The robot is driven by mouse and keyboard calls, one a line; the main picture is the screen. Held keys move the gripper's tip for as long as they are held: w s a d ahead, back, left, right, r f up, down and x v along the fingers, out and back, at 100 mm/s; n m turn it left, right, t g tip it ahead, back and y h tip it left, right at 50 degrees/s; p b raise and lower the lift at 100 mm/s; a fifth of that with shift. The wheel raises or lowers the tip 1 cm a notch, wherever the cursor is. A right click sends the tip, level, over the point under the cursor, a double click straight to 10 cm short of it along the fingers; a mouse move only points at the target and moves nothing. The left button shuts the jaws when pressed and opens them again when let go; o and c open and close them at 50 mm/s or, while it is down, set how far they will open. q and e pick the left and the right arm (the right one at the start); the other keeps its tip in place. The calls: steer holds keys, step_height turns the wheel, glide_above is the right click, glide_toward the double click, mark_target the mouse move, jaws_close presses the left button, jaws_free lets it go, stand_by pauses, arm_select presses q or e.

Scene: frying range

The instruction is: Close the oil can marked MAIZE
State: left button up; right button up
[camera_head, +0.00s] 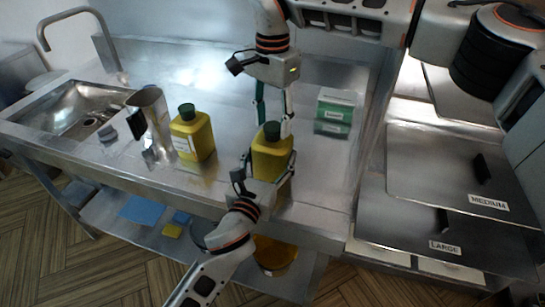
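A yellow oil can (271,160) with a dark green cap (271,130) stands upright near the front edge of the steel counter. My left gripper (262,183) comes in from below and has its fingers around the can's lower body, seemingly shut on it. My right gripper (274,122) points down from above, with its fingers on either side of the cap. They look open, a little wider than the cap. A second yellow can (192,139) with a dark green cap (187,111) stands further left. I cannot read the name on either can.
A metal jug (150,115) stands left of the second can, beside the sink (75,112). A green and white box (335,112) is right of my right gripper. Fryer lids marked MEDIUM (435,165) and LARGE (405,222) lie at the right.

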steer(key=c, duration=1.1)
steer(key=shift+o, duration=0.2)
